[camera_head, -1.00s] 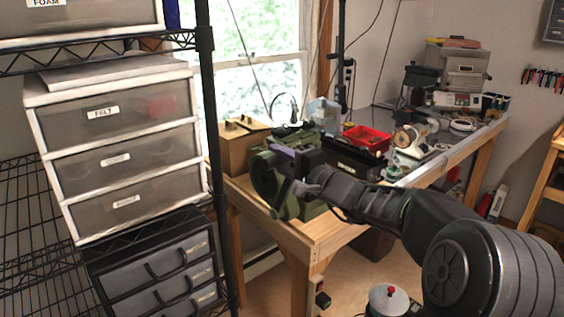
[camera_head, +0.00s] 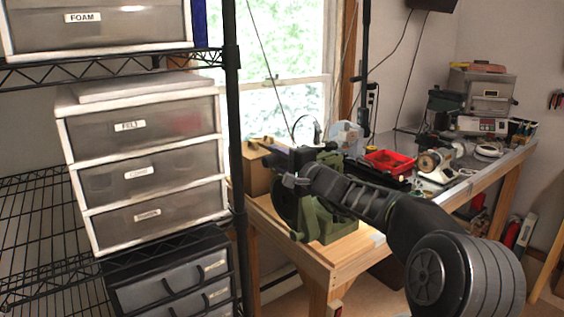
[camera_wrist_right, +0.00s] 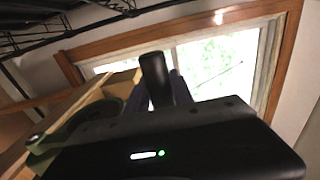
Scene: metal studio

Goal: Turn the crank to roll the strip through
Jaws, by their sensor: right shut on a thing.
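The green rolling mill (camera_head: 338,222) stands on the near left corner of the wooden bench. A dark round part (camera_head: 286,203) shows on its left side, partly behind my arm. My right gripper (camera_head: 264,158) is at the upper left of the mill. In the right wrist view it is shut on the black crank handle (camera_wrist_right: 155,78), which stands up between the fingers. A green curved part (camera_wrist_right: 45,145) of the mill shows at lower left there. The strip cannot be made out. My left gripper is not in view.
A wire shelf with a white drawer unit (camera_head: 145,165) and its black post (camera_head: 236,150) stand close on the left. A cardboard-coloured box (camera_head: 258,172) sits behind the mill. A red tray (camera_head: 390,161) and bench tools (camera_head: 437,163) lie farther right on the bench (camera_head: 330,262).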

